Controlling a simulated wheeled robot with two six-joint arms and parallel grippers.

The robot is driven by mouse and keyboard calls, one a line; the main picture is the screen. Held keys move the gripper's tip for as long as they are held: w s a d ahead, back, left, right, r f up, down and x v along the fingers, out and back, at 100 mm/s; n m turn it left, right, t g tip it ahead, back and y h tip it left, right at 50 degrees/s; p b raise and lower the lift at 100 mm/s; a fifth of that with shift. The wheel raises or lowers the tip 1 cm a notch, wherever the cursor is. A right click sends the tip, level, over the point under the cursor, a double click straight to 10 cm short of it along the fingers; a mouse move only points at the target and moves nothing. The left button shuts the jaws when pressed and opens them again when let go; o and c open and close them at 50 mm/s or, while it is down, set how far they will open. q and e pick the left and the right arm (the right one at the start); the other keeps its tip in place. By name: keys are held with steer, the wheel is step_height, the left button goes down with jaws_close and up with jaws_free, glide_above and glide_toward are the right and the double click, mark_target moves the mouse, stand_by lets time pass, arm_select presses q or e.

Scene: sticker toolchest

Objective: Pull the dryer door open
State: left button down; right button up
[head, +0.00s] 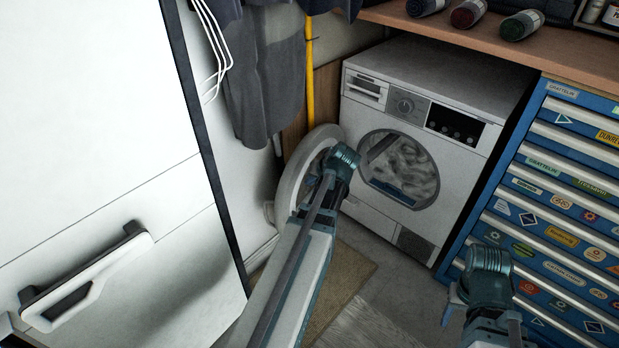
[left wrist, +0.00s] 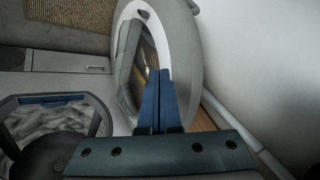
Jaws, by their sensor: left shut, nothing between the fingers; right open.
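The white dryer (head: 440,85) stands under the wooden worktop. Its round door (head: 292,180) is swung wide open to the left, and the round drum opening (head: 399,170) shows grey laundry inside. In the left wrist view the door (left wrist: 187,45) is seen nearly edge-on, and the drum opening (left wrist: 85,104) is at lower left. My left gripper (left wrist: 160,72) is shut and empty, with its blue fingers overlapping the door in that view; whether they touch it is unclear. In the head view its wrist partly covers the door. My right gripper (head: 455,302) is open, low before the drawers, its fingers mostly hidden.
A blue drawer chest (head: 510,232) with stickers stands right of the dryer. A white cabinet (head: 110,130) with a large handle (head: 85,280) fills the left. Grey clothes (head: 265,80) hang beside the dryer. A beige mat (head: 345,280) lies on the floor before it.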

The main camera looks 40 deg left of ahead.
arm_select(q)
steer(key=s+p+v, duration=0.1)
steer(key=p+v, duration=0.4)
steer(key=v, duration=0.3)
steer(key=shift+a+p, duration=0.25)
steer(key=shift+p, duration=0.05)
steer(key=s+d+r+m+h+p, duration=0.2)
steer(key=d+r+p, duration=0.3)
steer(key=d, duration=0.6)
steer(key=s+d+r+m+g+h+p, duration=0.1)
steer(key=s+d+r+m+p, duration=0.3)
steer(key=d+p, duration=0.5)
steer(key=s+d+r+m+g+h+p, duration=0.1)
steer(key=d+r+p, duration=0.5)
steer(key=d, duration=0.9)
steer(key=s+r+m+h, duration=0.1)
steer(key=s+m, duration=0.1)
steer(key=s, duration=0.1)
steer(key=shift+s+d+r+h+p, duration=0.15)
steer(key=shift+s+r+h+p, duration=0.15)
steer(key=shift+h+p, duration=0.1)
steer(key=shift+f, duration=0.1)
